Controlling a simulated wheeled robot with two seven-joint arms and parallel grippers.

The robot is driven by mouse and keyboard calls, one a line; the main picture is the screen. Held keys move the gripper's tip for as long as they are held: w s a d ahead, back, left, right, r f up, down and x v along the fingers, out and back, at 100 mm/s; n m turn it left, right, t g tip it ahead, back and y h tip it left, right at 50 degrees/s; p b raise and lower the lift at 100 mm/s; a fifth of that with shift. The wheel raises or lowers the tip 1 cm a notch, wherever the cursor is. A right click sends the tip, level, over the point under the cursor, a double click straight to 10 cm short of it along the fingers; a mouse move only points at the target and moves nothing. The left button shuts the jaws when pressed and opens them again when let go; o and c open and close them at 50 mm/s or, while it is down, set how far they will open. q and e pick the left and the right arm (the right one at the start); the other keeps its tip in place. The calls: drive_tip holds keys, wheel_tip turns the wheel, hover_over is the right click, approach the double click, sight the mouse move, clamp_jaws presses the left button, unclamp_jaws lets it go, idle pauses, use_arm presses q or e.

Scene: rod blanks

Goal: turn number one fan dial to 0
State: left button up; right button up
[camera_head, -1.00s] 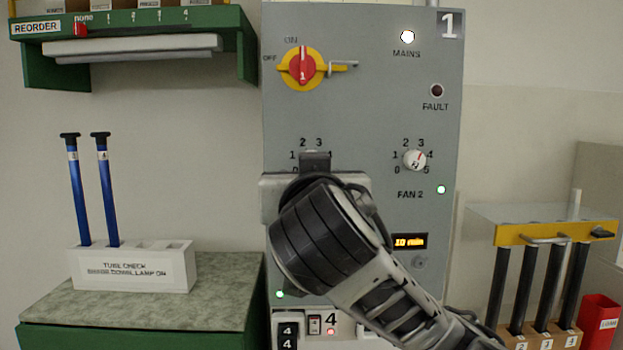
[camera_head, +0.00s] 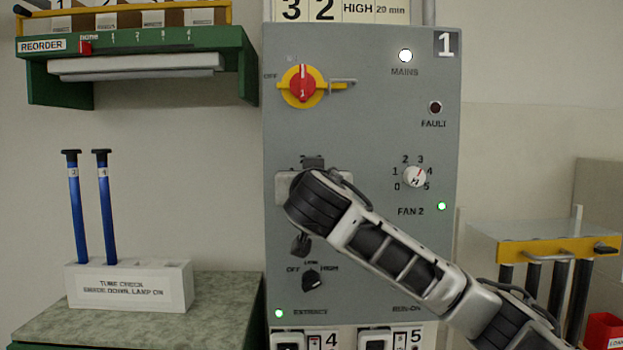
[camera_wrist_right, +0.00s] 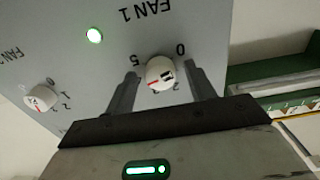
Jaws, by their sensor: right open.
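The fan 1 dial (camera_wrist_right: 160,73) is a round white knob with a red mark and a dark mark on its face. In the right wrist view, which shows the panel upside down, 0 and 5 are printed beside it; I cannot tell which number it points to. My right gripper (camera_wrist_right: 162,78) is open, with one finger on each side of the dial; contact is not clear. In the head view, my right wrist hides this dial on the grey panel (camera_head: 375,120). My left gripper is not in view.
The fan 2 dial (camera_head: 414,177) is right of my wrist, its red mark toward 3 to 4. The red and yellow mains switch (camera_head: 302,86) is above. A black LOW/HIGH knob (camera_head: 312,281) is below. Blue tubes in a white stand (camera_head: 130,286) are at left.

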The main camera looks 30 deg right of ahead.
drive_tip(key=c, duration=1)
drive_tip(key=shift+o, duration=0.2)
drive_tip(key=shift+n, duration=0.3)
